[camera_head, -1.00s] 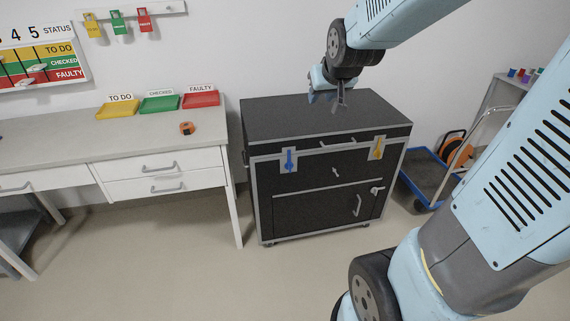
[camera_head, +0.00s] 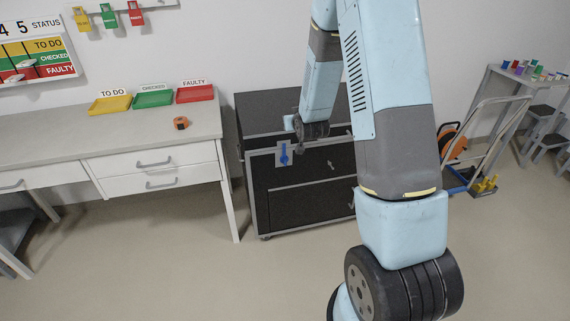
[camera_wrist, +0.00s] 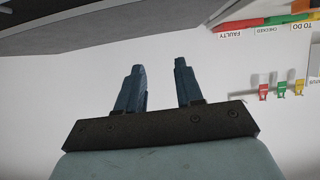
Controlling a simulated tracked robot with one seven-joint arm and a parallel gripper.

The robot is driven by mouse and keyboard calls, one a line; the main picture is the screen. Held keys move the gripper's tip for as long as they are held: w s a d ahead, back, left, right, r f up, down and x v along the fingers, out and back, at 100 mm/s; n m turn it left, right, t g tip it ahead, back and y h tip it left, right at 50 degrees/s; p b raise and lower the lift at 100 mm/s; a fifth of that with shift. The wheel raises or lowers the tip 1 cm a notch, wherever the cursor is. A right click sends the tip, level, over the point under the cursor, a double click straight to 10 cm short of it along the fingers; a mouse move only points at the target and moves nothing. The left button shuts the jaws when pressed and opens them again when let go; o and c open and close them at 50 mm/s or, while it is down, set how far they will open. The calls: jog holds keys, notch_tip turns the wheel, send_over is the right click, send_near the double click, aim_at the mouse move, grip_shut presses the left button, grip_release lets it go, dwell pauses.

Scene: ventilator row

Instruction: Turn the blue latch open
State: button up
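The blue latch (camera_head: 284,155) sits on a light plate at the upper left of the black cabinet's front (camera_head: 300,205). Its handle looks upright. My gripper (camera_head: 290,122) is above and slightly right of the latch, at the height of the cabinet's top edge, and does not appear to touch it. In the wrist view my gripper (camera_wrist: 158,66) has its two blue-grey fingers apart with nothing between them. The latch does not show in the wrist view. My arm hides the right part of the cabinet front, including the yellow latch.
A white desk (camera_head: 150,150) with drawers stands left of the cabinet, with yellow, green and red trays (camera_head: 194,94) and an orange tape measure (camera_head: 181,123) on it. A hand cart (camera_head: 475,150) stands at the right. The floor in front is clear.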

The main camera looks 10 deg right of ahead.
notch_tip(320, 180, down, 14)
jog(key=t, duration=0.5)
send_near(285, 155)
jog(key=w, duration=0.5)
jog(key=shift+w+a+f, duration=0.2)
jog(key=shift+w+a, duration=0.05)
jog(key=shift+w, duration=0.1)
jog(key=shift+c, duration=0.2)
grip_shut()
dwell(1.1)
